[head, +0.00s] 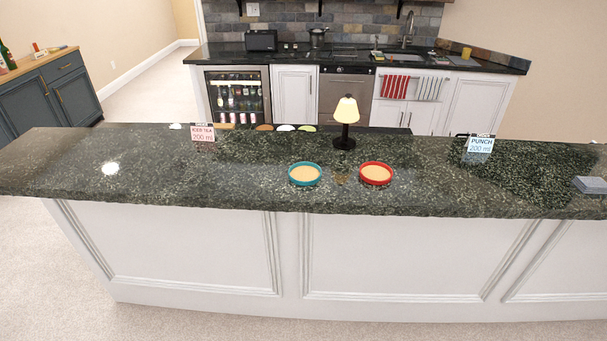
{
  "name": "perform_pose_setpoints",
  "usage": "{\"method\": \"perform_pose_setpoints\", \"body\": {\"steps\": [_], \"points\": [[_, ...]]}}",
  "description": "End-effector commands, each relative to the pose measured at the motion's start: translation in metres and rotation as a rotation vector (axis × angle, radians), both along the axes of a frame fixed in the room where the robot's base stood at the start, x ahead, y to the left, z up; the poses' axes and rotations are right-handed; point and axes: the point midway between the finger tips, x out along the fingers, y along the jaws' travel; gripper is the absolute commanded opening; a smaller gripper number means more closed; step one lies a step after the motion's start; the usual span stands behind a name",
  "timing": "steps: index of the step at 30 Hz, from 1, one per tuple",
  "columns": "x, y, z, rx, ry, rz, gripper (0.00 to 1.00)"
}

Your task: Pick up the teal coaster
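The teal coaster (305,182) lies flat on the dark granite bar counter (235,180), near the middle of the head view. It is round, with a teal raised rim and a tan inside. A similar round coaster with a red rim (376,182) lies to its right, with a gap between them. Nothing rests on the teal coaster or covers it. My gripper is not in view.
A small lit lamp (345,115) stands behind the gap between the coasters. An iced tea sign (202,133) stands at back left, a punch sign (480,145) at right. A grey stack (590,185) sits at the far right. The counter left of the teal coaster is clear.

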Motion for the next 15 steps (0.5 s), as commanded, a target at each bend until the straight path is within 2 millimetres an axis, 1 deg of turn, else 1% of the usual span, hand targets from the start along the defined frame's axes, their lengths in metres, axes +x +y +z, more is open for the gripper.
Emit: {"method": "perform_pose_setpoints", "body": {"steps": [6,8,15], "points": [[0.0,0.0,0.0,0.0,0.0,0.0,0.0],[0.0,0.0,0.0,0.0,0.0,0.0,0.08],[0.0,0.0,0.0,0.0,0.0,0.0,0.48]]}}
